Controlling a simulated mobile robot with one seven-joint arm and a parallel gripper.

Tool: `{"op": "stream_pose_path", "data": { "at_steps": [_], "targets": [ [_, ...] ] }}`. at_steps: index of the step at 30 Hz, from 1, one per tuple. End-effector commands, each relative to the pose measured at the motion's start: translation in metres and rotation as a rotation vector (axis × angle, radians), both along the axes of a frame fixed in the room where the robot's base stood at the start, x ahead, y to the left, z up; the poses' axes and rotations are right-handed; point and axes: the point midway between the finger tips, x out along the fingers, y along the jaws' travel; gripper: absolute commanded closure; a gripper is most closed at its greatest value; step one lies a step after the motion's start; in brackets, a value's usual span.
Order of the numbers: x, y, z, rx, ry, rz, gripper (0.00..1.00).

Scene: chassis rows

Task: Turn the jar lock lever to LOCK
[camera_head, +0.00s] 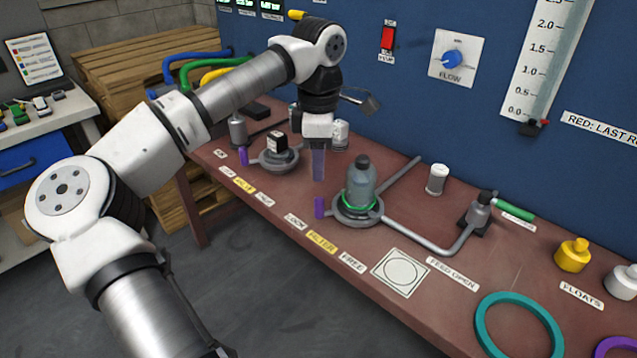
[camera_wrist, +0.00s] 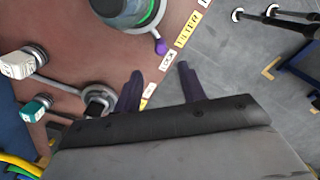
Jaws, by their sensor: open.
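The filter jar (camera_head: 360,185) is a grey-green bottle in a grey ring base with a green band. Its lever ends in a purple knob (camera_head: 320,207) on the jar's left. In the wrist view the knob (camera_wrist: 160,46) lies near the LOCK label (camera_wrist: 168,61), beside the yellow FILTER label (camera_wrist: 188,29); I cannot tell whether it is exactly at LOCK. My gripper (camera_head: 318,178) is open and points down, left of the jar. In the wrist view the knob is beyond the gap between my purple fingertips (camera_wrist: 157,72), not visibly gripped.
A second ring base with a black-topped jar (camera_head: 278,143) stands at the left. A grey pipe (camera_head: 430,245) runs right from the filter base to a small valve (camera_head: 478,212). A white canister (camera_head: 437,180) stands behind. The bench's front edge is close to the labels.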

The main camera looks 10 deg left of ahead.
Motion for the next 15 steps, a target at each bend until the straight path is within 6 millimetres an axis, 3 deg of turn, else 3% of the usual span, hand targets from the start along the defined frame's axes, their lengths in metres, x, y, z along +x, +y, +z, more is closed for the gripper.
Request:
{"op": "stream_pose_path", "data": {
  "at_steps": [6,15],
  "targets": [
    [0.000,0.000,0.022,0.000,0.000,0.002,0.59],
    [0.000,0.000,0.024,0.000,0.000,0.001,0.59]
  ]
}}
